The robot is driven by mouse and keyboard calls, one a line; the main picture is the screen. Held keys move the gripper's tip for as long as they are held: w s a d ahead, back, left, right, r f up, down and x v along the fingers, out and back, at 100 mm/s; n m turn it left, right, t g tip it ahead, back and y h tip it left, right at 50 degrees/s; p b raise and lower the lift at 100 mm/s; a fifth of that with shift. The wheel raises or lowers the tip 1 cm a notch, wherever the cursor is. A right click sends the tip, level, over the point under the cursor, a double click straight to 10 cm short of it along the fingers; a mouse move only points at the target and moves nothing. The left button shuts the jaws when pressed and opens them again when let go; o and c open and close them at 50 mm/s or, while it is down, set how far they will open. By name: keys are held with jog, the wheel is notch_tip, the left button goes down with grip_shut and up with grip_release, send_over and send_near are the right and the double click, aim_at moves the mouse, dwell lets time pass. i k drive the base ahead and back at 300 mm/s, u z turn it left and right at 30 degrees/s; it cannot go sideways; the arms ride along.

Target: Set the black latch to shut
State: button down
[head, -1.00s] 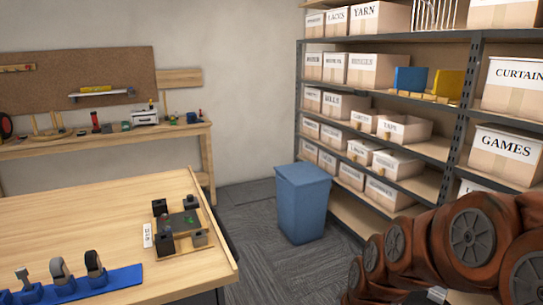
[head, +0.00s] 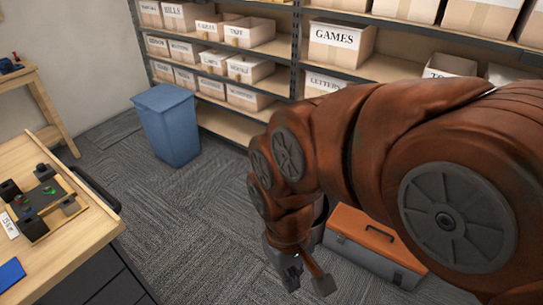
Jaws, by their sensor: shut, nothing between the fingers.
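My gripper (head: 290,280) hangs at the end of my bent arm, low in the middle of the head view, above the carpet and left of the orange toolbox. It appears shut and empty, though its fingertips are small and partly turned away. A small wooden board (head: 40,230) with black blocks (head: 10,190) and small green and red parts lies on the workbench at the left, well away from my gripper. I cannot make out for certain which part is the black latch, nor its position.
The workbench (head: 75,255) fills the lower left. A toolbox (head: 365,235) with an orange lid stands on the floor, partly behind my arm. A blue bin (head: 168,125) stands before the shelves of labelled boxes (head: 340,42).

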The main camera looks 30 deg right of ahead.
aim_at(397, 280)
jog(key=z, duration=2.5)
jog(key=k, duration=0.5)
jog(key=u, duration=1.25)
jog(key=i, duration=0.55)
jog(key=z, duration=0.3)
